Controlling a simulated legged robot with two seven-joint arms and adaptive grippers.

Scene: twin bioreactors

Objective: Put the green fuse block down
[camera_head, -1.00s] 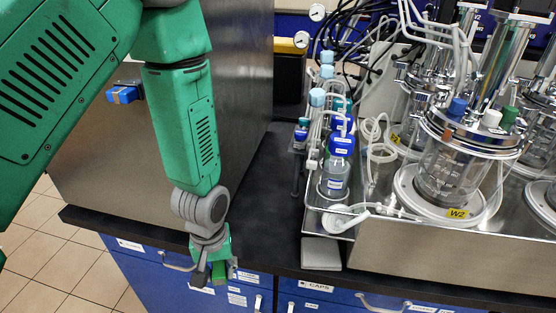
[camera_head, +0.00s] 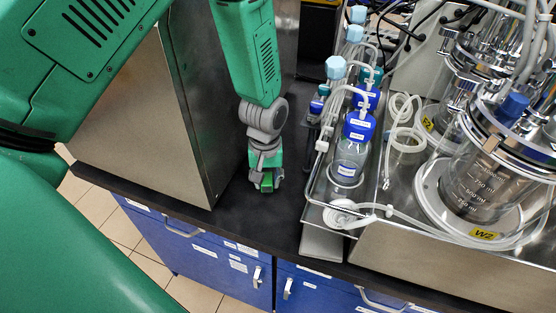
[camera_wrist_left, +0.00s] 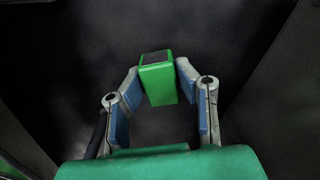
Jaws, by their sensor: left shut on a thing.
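My left gripper (camera_head: 265,188) is over the black bench top (camera_head: 228,222), between the steel cabinet and the bottle tray in the head view. It is shut on the green fuse block (camera_head: 267,181), which shows small between the fingers. In the left wrist view the green fuse block (camera_wrist_left: 159,84) is a green box with a dark top face. The fingertips of my left gripper (camera_wrist_left: 159,74) press on its two sides. The dark bench lies behind it. I cannot tell whether the block touches the bench. My right gripper is not in view.
A steel cabinet (camera_head: 140,110) stands left of the gripper. The bench around the gripper is clear.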

